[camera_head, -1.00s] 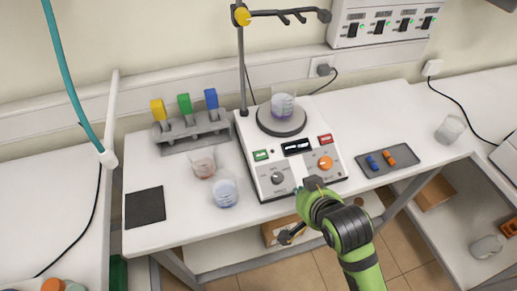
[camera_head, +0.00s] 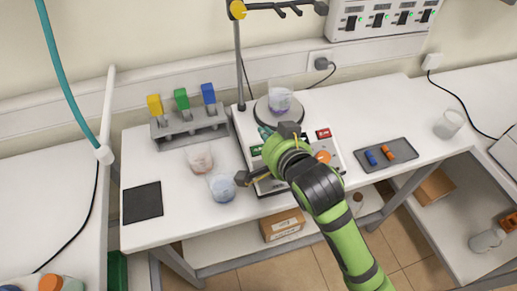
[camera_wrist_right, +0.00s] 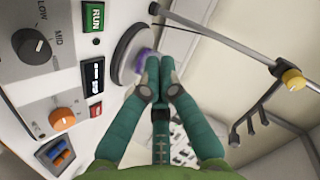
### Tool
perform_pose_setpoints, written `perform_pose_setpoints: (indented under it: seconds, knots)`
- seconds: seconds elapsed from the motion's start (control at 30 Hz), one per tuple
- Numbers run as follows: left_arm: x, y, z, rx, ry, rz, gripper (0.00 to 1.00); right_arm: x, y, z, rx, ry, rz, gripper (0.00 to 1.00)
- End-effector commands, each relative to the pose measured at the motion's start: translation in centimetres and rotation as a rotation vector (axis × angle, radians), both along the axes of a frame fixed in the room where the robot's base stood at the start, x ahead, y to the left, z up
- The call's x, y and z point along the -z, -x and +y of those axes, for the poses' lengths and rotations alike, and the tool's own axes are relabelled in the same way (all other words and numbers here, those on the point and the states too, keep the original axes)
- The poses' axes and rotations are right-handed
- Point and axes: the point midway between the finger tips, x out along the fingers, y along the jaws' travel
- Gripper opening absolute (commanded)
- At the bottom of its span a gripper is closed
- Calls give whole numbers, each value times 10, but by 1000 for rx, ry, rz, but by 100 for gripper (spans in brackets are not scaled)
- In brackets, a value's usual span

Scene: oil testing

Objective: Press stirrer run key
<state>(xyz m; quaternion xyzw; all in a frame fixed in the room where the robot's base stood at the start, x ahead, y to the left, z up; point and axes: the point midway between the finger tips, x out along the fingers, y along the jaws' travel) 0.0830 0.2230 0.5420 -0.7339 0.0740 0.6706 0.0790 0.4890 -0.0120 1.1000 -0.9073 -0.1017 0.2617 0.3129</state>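The white stirrer (camera_head: 246,128) stands on the bench with a beaker of purple liquid (camera_head: 280,100) on its round plate. Its green RUN key (camera_wrist_right: 94,17) shows clearly in the right wrist view and at the left of the panel (camera_head: 256,150) in the head view. The red key (camera_wrist_right: 95,110), display (camera_wrist_right: 92,77), black knob (camera_wrist_right: 30,45) and orange knob (camera_wrist_right: 62,118) share this panel. My right gripper (camera_wrist_right: 159,62) is empty, with its teal fingertips together. It is over the panel, with its tips (camera_head: 266,131) near the RUN key; contact cannot be told. My left gripper is out of view.
Two beakers (camera_head: 199,158) (camera_head: 222,188) stand left of the stirrer, close to my right wrist. A grey rack (camera_head: 190,133) with coloured-handled items is behind them. A metal stand (camera_head: 239,65) rises behind the stirrer. A dark tray (camera_head: 400,150) lies to its right.

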Motion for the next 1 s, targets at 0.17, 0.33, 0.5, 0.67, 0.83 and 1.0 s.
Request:
perform_pose_setpoints:
  seconds: [0.17,0.33,0.5,0.67,0.83,1.0]
  knots:
    - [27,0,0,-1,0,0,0,24,-6,2,0,1,0,0]
    - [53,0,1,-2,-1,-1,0,47,-13,5,-1,2,-1,0]
    - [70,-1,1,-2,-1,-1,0,64,-20,7,-1,-1,2,0]
    - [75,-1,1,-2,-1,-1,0,75,-25,8,-1,1,2,0]
    - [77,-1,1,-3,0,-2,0,80,-27,9,0,1,1,0]
    - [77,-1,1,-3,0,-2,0,80,-27,9,0,1,1,0]
